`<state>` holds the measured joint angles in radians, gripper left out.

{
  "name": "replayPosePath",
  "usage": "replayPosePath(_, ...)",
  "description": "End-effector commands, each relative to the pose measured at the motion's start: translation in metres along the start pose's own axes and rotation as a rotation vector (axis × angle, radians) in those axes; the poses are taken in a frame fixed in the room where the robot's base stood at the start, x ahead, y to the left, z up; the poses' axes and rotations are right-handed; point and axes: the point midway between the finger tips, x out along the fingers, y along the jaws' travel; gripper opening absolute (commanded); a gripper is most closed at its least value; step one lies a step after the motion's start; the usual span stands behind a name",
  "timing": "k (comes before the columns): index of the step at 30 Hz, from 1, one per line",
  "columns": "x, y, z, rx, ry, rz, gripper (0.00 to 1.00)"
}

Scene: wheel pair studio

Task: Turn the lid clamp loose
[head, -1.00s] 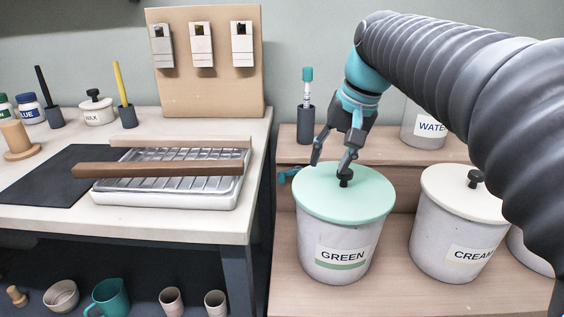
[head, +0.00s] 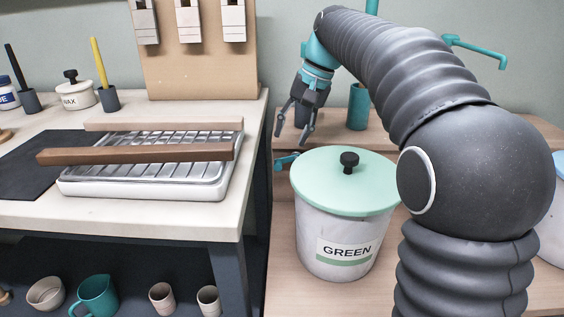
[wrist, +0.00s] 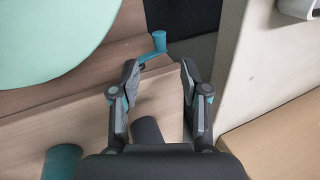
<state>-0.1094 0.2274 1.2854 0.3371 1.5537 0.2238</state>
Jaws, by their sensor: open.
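The GREEN bucket (head: 335,245) stands on the wooden step, with a pale green lid (head: 325,185) and a black knob (head: 349,160) on top. A teal clamp lever (head: 287,161) sticks out at the left of the lid rim. In the wrist view the lever (wrist: 159,42) shows with an upright end knob, ahead of the fingers. The lid (wrist: 45,40) fills the upper left there. My gripper (head: 292,134) is open and empty, above and behind the lever, fingers pointing down. In the wrist view the gripper (wrist: 159,75) straddles the lever's line without touching it.
The worktable (head: 205,212) with a metal tray (head: 140,186) and brown bar (head: 135,154) stands left. A teal cylinder (head: 358,106) stands on the upper step behind the bucket. A dark cylinder (wrist: 147,130) lies below my gripper in the wrist view. My arm covers the right side.

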Motion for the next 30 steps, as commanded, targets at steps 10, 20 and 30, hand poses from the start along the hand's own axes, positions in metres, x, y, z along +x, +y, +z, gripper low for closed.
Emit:
replayPosePath(10,0.060,0.003,-0.001,0.003,0.001,0.001,0.46)
replayPosePath(20,0.077,0.003,-0.001,0.004,0.002,0.000,0.46)
replayPosePath(30,0.077,0.003,-0.001,0.004,0.003,0.000,0.13)
